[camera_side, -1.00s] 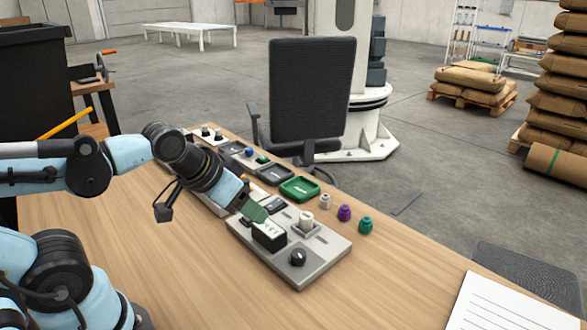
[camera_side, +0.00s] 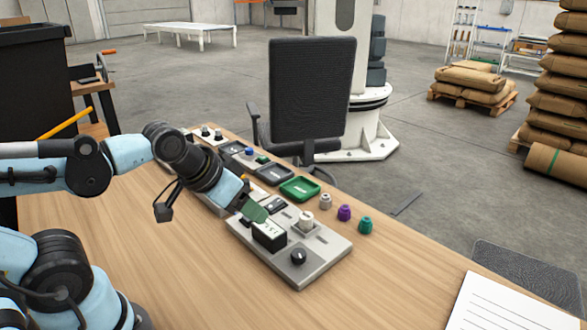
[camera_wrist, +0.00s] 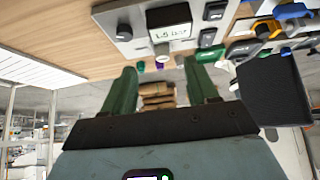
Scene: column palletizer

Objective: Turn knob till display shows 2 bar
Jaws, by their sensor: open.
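A grey control panel (camera_side: 327,256) lies on the wooden table. It carries a black box with a white display (camera_side: 270,236), and the display also shows in the wrist view (camera_wrist: 168,32), where it appears to read 1.5 bar. A black round knob (camera_side: 298,257) sits on the panel beside the display; it shows at the upper left of the wrist view (camera_wrist: 124,32). My gripper (camera_side: 256,211) has green fingers and is near the display, apart from the black knob. In the wrist view its two fingers (camera_wrist: 160,72) are spread with nothing between them.
A white knob (camera_side: 306,218) stands on the panel behind the display. Loose white, purple (camera_side: 344,213) and teal (camera_side: 365,224) knobs stand along the table's far edge. A green tray (camera_side: 300,188) and other panels lie farther back. The table at front right is clear up to the paper (camera_side: 515,305).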

